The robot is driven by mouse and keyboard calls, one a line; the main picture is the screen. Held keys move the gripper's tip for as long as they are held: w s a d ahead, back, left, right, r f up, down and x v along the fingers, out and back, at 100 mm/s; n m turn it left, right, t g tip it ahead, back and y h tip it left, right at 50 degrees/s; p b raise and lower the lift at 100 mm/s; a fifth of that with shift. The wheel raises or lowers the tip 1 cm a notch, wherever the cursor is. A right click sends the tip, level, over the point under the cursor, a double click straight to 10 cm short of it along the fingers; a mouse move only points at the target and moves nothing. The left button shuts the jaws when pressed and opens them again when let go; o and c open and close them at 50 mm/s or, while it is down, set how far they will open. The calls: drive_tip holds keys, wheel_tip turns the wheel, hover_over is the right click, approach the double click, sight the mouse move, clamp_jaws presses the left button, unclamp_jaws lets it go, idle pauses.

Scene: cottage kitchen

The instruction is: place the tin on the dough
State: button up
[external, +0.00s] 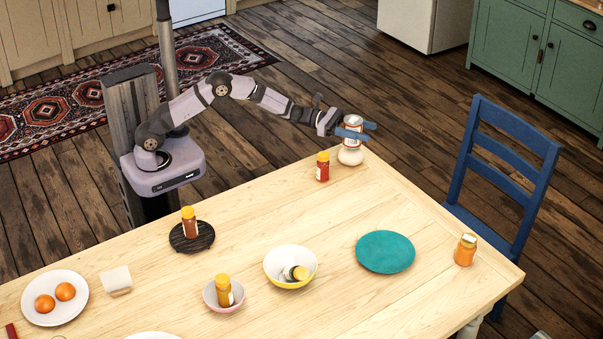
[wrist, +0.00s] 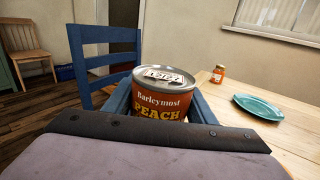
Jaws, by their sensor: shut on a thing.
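The tin (external: 352,131) is a can with a red and white label, held above the pale ball of dough (external: 351,157) near the far edge of the table. In the wrist view the tin (wrist: 160,97) stands upright and reads "Barleymost PEACH". My gripper (external: 354,133) is shut on the tin, with its blue fingers on either side. The tin's underside appears at or just above the top of the dough; I cannot tell whether they touch. The dough is hidden in the wrist view.
A red bottle with a yellow cap (external: 322,167) stands just left of the dough. A teal plate (external: 385,252), a jar (external: 465,250), a bowl (external: 290,267) and other items stand farther off. A blue chair (external: 509,165) is at the right. Bare tabletop lies between the dough and the plate.

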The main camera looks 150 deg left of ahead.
drive_tip(key=shift+f, duration=0.5)
drive_tip(key=shift+f, duration=0.15)
drive_tip(key=o, duration=1.3)
drive_tip(key=shift+r, duration=0.2)
drive_tip(key=shift+s+d+f, duration=0.15)
drive_tip(key=shift+s, duration=0.15)
drive_tip(key=b+v, duration=0.1)
drive_tip(key=v, duration=1)
drive_tip(key=shift+s, duration=0.2)
